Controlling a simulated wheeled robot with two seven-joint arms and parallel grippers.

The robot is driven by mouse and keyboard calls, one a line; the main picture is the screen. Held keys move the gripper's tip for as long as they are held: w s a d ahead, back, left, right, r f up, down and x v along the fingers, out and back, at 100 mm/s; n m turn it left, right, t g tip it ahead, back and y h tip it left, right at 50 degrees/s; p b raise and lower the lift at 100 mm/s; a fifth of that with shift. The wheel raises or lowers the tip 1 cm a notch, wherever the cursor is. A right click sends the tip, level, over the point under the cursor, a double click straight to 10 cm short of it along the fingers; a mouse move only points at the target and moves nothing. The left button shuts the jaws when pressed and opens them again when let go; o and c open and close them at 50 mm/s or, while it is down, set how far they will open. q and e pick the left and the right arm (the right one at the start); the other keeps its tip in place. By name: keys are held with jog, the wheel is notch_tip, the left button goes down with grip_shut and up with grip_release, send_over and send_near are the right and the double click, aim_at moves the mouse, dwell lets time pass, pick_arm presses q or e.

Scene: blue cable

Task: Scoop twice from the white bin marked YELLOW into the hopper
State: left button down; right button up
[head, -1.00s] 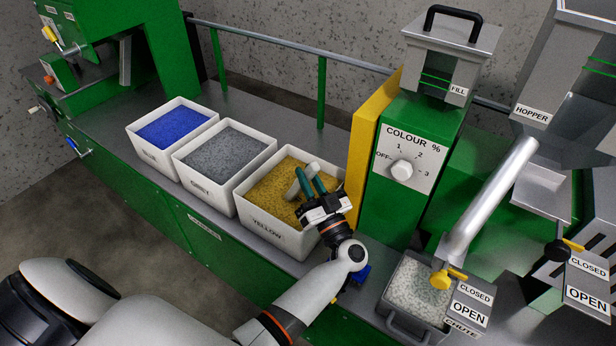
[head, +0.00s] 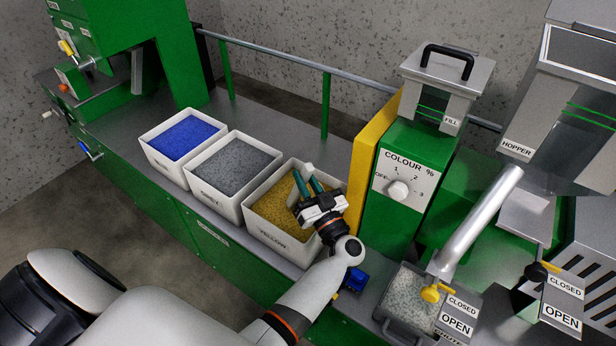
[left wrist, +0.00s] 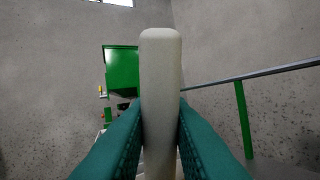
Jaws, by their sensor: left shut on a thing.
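The white bin marked YELLOW (head: 262,238) stands on the bench and holds yellow granules (head: 275,215). My left gripper (head: 308,186) is over the right part of this bin. Its green fingers are shut on a pale scoop handle (left wrist: 160,85), which stands upright between them in the left wrist view. The scoop's bowl is hidden, so I cannot tell whether it is in the granules or what it holds. The hopper (head: 585,80) is at the upper right, with a HOPPER label on its front edge. My right gripper is not in view.
A bin of blue granules (head: 155,160) and a bin of grey granules (head: 205,195) stand left of the YELLOW bin. A yellow panel (head: 364,175) and the green COLOUR % unit (head: 405,220) rise close on its right. A tray of pale granules (head: 405,293) sits below a metal tube (head: 480,222).

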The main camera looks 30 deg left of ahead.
pick_arm(q)
jog(key=shift+n+g+h, duration=0.5)
jog(key=shift+g+h, duration=0.1)
jog(key=shift+h, duration=0.1)
jog(key=a+r+p, duration=0.1)
jog(key=r+p, duration=0.1)
jog(key=a+r+p, duration=0.1)
jog(key=r+p, duration=0.1)
jog(key=a+r+p, duration=0.1)
jog(key=r+p, duration=0.1)
jog(key=shift+w+a, duration=0.1)
jog(key=shift+w, duration=0.05)
jog(key=a+r+n+g+h+p, duration=0.1)
jog(key=a+r+p, duration=0.2)
jog(key=r+p, duration=0.5)
jog(key=p, duration=0.4)
jog(key=shift+r+p, duration=0.15)
jog(key=shift+p, duration=0.15)
jog(key=shift+w, duration=0.1)
jog(key=shift+h, duration=0.3)
